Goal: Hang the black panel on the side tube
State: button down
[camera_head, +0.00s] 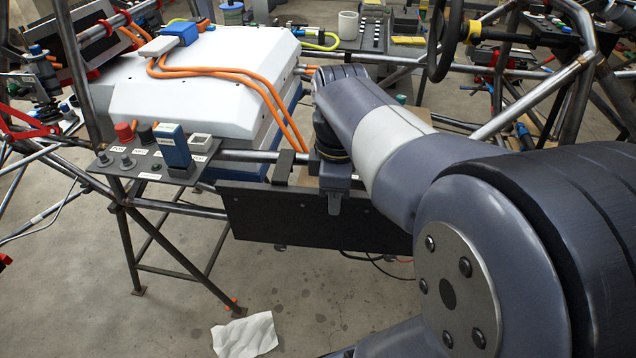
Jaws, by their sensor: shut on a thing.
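The black panel (270,214) is a flat dark plate, upright and long from left to right, below the side tube (246,156). A dark hook strap (284,164) rises at the panel's upper edge and overlaps the tube. I cannot tell whether it rests on the tube. My gripper (334,203) points down and is shut on the black panel near its upper middle. The panel's right end is hidden behind my arm, as is any hook there.
A white battery box (190,95) with orange cables (235,72) sits behind the tube. A switch plate (150,160) with a blue device (174,146) is left of the panel. A steel stand (157,240) is below it. A crumpled paper (245,336) lies on the floor.

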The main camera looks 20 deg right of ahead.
jog(key=w+d+f+b, duration=0.1)
jog(key=w+d+f, duration=0.2)
jog(key=w, duration=0.3)
jog(key=shift+d, duration=0.3)
dwell(0.5)
jog(key=c, duration=1.3)
grip_release()
jog(key=shift+s, duration=0.1)
notch_tip(320, 180, up, 11)
jog(key=shift+f+p, duration=0.1)
jog(key=shift+p, duration=0.95)
